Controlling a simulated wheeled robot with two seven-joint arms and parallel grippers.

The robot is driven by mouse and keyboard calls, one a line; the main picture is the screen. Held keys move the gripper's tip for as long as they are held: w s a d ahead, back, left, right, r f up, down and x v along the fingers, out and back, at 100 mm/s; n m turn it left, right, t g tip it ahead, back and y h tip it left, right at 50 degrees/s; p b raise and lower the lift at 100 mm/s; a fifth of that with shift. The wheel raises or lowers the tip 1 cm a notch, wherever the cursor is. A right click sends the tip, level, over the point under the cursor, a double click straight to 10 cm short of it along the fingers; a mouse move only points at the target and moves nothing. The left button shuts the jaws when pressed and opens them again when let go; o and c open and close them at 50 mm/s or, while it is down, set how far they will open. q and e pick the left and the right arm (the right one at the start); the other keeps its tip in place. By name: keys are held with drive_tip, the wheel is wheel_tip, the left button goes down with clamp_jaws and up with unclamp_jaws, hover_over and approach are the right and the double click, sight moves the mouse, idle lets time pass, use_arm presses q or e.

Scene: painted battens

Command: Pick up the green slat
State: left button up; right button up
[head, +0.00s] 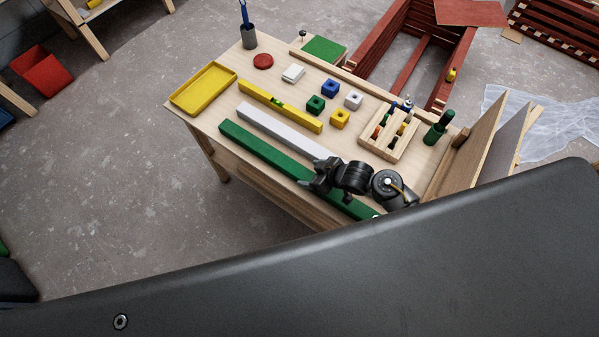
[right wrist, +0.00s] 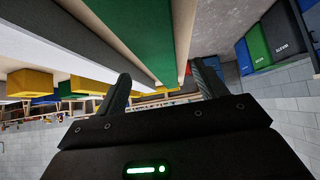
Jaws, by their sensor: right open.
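The green slat (head: 265,150) lies flat along the near edge of the wooden workbench (head: 225,75), beside a white slat (head: 285,130). My right gripper (head: 318,178) is over the green slat's right part, and my arm hides some of it. In the right wrist view the green slat (right wrist: 145,35) runs between the two open fingers of my right gripper (right wrist: 160,75). No grip on it shows, and I cannot tell how close the fingers are to its sides. My left gripper is not in view.
A yellow level (head: 300,113), a yellow tray (head: 203,88), several small coloured blocks and a wooden tool rack (head: 375,143) stand on the bench. A cup (head: 249,38) stands at the far end. Upright boards (head: 480,130) rise at the right.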

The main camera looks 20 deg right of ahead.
sight(300, 171)
drive_tip(key=shift+w+a+f, duration=0.3)
drive_tip(key=shift+w+f, duration=0.1)
drive_tip(key=shift+f, duration=0.05)
drive_tip(key=shift+w+a+f, duration=0.15)
drive_tip(key=shift+w+f, duration=0.05)
drive_tip(key=shift+f, duration=0.05)
drive_tip(key=b+x, duration=0.3)
drive_tip(key=shift+f, duration=0.35)
drive_tip(key=shift+w+a+f+b, duration=0.2)
drive_tip(key=shift+w+b, duration=0.1)
drive_tip(key=shift+b, duration=0.3)
drive_tip(key=shift+r, duration=0.15)
clamp_jaws()
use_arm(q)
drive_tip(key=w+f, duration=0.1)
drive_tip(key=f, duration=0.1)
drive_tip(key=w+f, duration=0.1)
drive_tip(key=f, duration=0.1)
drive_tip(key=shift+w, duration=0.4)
use_arm(e)
drive_tip(key=shift+w+a+r, duration=0.1)
